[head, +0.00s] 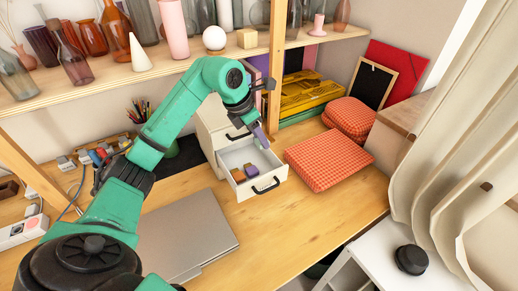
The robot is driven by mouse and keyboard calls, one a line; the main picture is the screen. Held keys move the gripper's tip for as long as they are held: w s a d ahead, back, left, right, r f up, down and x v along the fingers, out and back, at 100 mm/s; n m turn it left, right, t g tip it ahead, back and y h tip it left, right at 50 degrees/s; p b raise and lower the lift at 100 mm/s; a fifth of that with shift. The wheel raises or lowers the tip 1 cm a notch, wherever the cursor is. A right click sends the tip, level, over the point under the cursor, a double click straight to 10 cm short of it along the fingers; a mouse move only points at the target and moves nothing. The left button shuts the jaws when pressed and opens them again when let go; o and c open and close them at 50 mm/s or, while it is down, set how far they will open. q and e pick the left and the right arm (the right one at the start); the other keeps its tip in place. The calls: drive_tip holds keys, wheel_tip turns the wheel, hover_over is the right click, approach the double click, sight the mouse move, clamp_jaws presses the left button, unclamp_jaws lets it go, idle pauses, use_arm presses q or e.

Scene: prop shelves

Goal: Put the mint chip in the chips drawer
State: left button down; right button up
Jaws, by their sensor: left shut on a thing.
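The chips drawer (268,193) is the pulled-out drawer of a small white cabinet on the wooden desk. My right gripper is not in view.
A closed grey laptop (190,235) lies left of the drawer. An orange checked cushion (328,158) lies close to its right. A shelf (180,66) with vases runs above the desk, and its wooden post (275,70) stands close to my arm.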

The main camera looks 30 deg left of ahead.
sight(258, 145)
use_arm(q)
wheel_tip(258, 145, down, 4)
drive_tip(key=shift+s+d+f, duration=0.15)
drive_tip(key=shift+f, duration=0.5)
drive_tip(key=shift+c, duration=2.2)
unclamp_jaws()
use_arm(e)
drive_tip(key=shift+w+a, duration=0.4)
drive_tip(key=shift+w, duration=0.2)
